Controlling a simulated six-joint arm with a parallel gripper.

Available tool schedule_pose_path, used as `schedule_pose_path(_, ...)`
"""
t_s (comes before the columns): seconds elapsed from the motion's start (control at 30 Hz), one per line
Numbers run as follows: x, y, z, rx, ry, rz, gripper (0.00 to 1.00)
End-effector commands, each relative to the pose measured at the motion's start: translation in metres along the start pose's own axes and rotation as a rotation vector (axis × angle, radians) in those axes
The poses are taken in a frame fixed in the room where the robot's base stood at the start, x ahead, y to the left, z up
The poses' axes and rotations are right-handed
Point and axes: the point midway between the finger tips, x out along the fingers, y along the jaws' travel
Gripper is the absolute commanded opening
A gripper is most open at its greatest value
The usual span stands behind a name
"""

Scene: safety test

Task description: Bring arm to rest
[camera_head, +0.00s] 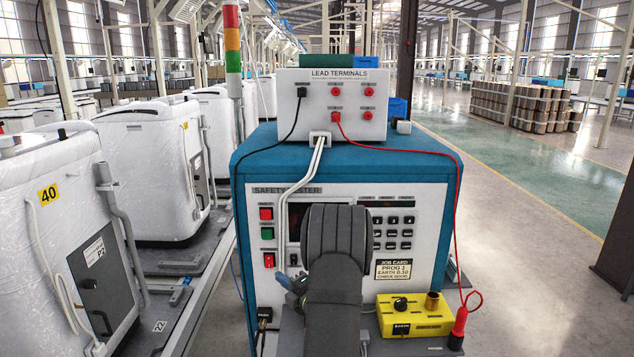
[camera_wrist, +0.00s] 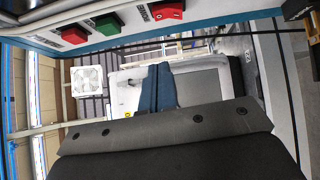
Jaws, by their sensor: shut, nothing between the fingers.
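My arm, dark grey, rises in front of the safety tester (camera_head: 350,270), a blue and white cabinet, and hides part of its panel and display. My gripper (camera_head: 284,280) shows partly at the left side of my arm, low in front of the panel. In the wrist view my gripper (camera_wrist: 158,72) shows as two blue fingers pressed together, with nothing between them. The fingers look apart from the panel's red and green buttons (camera_wrist: 105,22), which lie along the top of that view.
A lead terminals box (camera_head: 350,102) stands on the tester, with black and red leads. A yellow earth box (camera_head: 415,318) and a red probe (camera_head: 459,322) lie right of my arm. White wrapped machines (camera_head: 150,170) stand at left.

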Motion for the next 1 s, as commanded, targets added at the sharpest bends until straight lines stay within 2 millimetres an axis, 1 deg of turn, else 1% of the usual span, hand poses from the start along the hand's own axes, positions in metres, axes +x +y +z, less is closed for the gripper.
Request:
schedule_pose_path(0.03, -0.012, 0.002, 0.001, 0.001, -0.004, 0.001, 0.00)
schedule_pose_path(0.2, -0.046, 0.006, 0.001, 0.001, -0.004, 0.000, 0.00)
schedule_pose_path(0.23, -0.042, 0.006, 0.000, -0.001, 0.001, 0.001, 0.00)
schedule_pose_path(0.3, -0.023, 0.003, -0.002, -0.001, 0.005, 0.003, 0.00)
schedule_pose_path(0.6, 0.037, -0.005, -0.001, -0.001, 0.004, 0.002, 0.00)
schedule_pose_path(0.67, 0.048, -0.007, -0.002, -0.002, 0.003, 0.004, 0.00)
schedule_pose_path(0.7, 0.048, -0.012, -0.001, -0.016, 0.001, 0.018, 0.00)
schedule_pose_path(0.83, 0.055, -0.023, -0.003, -0.063, -0.004, 0.064, 0.00)
schedule_pose_path(1.0, 0.018, -0.023, -0.002, -0.066, -0.008, 0.064, 0.00)
